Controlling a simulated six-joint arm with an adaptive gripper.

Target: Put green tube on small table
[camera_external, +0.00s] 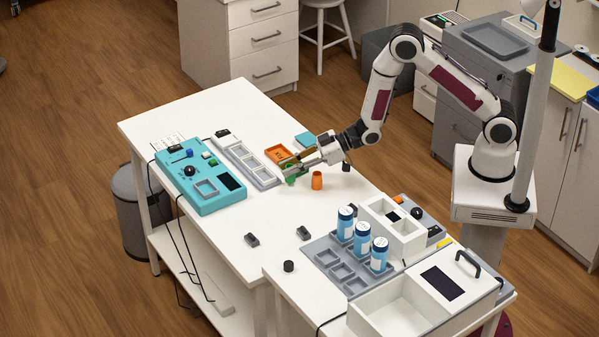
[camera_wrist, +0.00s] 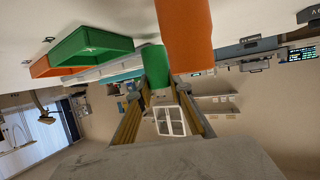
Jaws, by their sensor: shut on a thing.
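The green tube (camera_wrist: 155,68) is between my gripper's two fingers (camera_wrist: 158,100) in the wrist view, and the fingers are shut on it. In the external view my gripper (camera_external: 288,163) is low over the far part of the long white table (camera_external: 150,125); green shows beneath it, where tube and tray are hard to tell apart. An orange tube (camera_external: 317,181) stands upright just right of my gripper; it looms close in the wrist view (camera_wrist: 187,35). A second, shorter white table (camera_external: 285,275) adjoins at the front right; which one is the small table is unclear.
An orange tray (camera_external: 277,153) and a green tray (camera_wrist: 92,44) are near my gripper. A grey rack (camera_external: 247,163) and a turquoise panel (camera_external: 203,185) lie left. Blue-capped bottles (camera_external: 362,238) and white bins (camera_external: 393,322) crowd the front table. The long table's middle is mostly clear.

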